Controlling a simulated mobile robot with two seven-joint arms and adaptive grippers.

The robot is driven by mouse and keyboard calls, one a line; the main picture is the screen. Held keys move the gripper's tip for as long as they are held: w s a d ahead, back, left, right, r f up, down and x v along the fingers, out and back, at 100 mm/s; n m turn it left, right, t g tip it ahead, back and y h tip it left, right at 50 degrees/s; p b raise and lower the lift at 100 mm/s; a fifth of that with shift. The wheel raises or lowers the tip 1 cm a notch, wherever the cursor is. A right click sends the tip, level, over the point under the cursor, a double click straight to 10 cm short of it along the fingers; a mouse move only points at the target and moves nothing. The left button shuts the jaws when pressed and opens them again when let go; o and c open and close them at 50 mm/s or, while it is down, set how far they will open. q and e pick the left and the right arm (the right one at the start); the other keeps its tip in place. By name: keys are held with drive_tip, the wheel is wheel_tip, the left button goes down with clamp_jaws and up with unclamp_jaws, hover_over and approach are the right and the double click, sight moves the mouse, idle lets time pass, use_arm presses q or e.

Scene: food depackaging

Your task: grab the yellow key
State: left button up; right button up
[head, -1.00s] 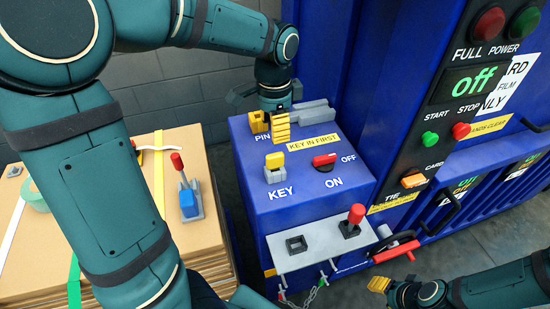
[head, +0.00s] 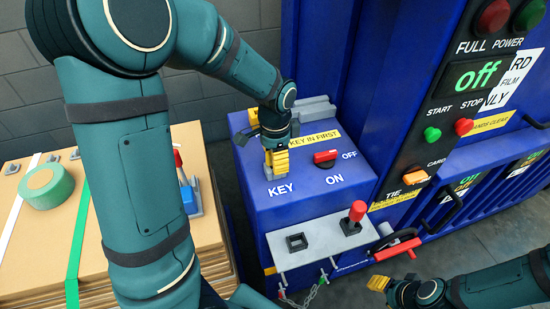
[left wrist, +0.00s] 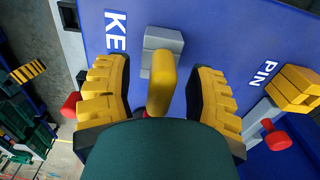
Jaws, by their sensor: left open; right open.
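The yellow key (left wrist: 161,82) stands in its grey holder (left wrist: 160,42) on the blue panel, beside the KEY label. My left gripper (left wrist: 160,92) is open, with one yellow-padded finger on each side of the key; in the left wrist view gaps show between the key and both fingers. In the head view my left gripper (head: 277,163) hides the key. My right gripper (head: 380,284) is at the lower right of the head view, away from the panel; its fingers are small there.
A red ON/OFF switch (head: 325,158) sits right of the key. A yellow PIN piece (left wrist: 297,88) is on the panel's far side. A red-knobbed lever (head: 356,213) stands on the grey front plate. A cardboard stack (head: 110,236) with green tape (head: 61,184) lies left.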

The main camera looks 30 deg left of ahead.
use_arm(q)
drive_tip(key=shift+o, duration=0.2)
clamp_jaws()
